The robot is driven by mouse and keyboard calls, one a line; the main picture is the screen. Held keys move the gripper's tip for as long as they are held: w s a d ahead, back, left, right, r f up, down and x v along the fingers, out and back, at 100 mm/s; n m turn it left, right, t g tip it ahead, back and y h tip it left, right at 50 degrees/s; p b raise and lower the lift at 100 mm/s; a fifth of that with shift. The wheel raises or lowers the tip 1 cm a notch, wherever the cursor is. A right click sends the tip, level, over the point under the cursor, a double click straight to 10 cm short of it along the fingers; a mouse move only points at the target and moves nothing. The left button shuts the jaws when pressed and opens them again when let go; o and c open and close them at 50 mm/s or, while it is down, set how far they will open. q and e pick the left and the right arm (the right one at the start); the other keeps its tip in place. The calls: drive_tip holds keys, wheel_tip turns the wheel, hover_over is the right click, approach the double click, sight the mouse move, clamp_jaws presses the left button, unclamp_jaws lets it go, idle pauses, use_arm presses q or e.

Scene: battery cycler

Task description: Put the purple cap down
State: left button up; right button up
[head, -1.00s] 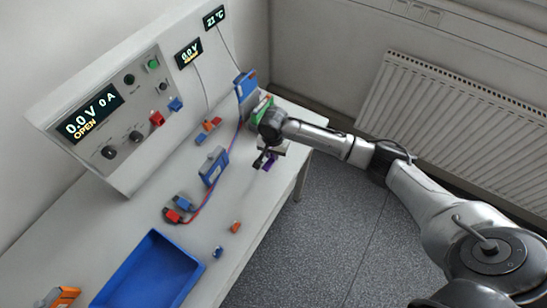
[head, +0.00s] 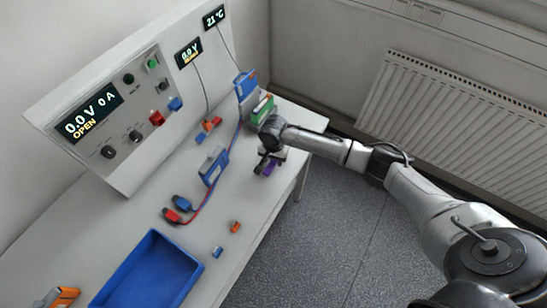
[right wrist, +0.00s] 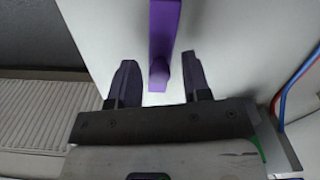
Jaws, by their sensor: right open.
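The purple cap (head: 269,171) is at the right front edge of the bench, just below my right gripper (head: 264,163) in the head view. In the right wrist view the purple cap (right wrist: 164,42) runs up from between the fingertips of my right gripper (right wrist: 159,82). The two dark fingers are spread, with a gap on each side of the cap's narrow end. The cap appears to rest on the pale bench top, though its underside is hidden. My left gripper is not in view.
A blue tray (head: 128,298) stands at the front left. A blue battery pack (head: 213,166) with red and blue leads lies mid-bench. A green pack (head: 262,108) stands behind my gripper. Small orange (head: 235,227) and blue (head: 217,252) pieces lie near the front edge.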

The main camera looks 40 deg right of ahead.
drive_tip(key=shift+r, duration=0.25)
wheel_tip(320, 180, up, 12)
drive_tip(key=p, duration=0.1)
drive_tip(key=s+a+f+n, duration=0.1)
drive_tip(key=s+a+f, duration=0.1)
drive_tip(key=s+a+f+n, duration=0.2)
drive_tip(key=a, duration=0.1)
drive_tip(key=s+a+f+n+y, duration=0.1)
drive_tip(key=s+a+f+n, duration=0.1)
drive_tip(key=s+a, duration=0.1)
drive_tip(key=shift+s+a+f+t, duration=0.1)
drive_tip(key=shift+a+f+t, duration=0.05)
drive_tip(key=shift+f+t, duration=0.25)
drive_tip(key=s+a+f+n, duration=0.2)
drive_tip(key=s+a+n, duration=0.25)
drive_tip(key=s, duration=0.25)
drive_tip(key=s+d+r+n+t, duration=0.2)
drive_tip(key=s+n, duration=0.2)
drive_tip(key=s, duration=1.2)
drive_tip(key=shift+s+t+h, duration=0.15)
drive_tip(key=shift+t+h, duration=0.25)
drive_tip(key=shift+r, duration=0.1)
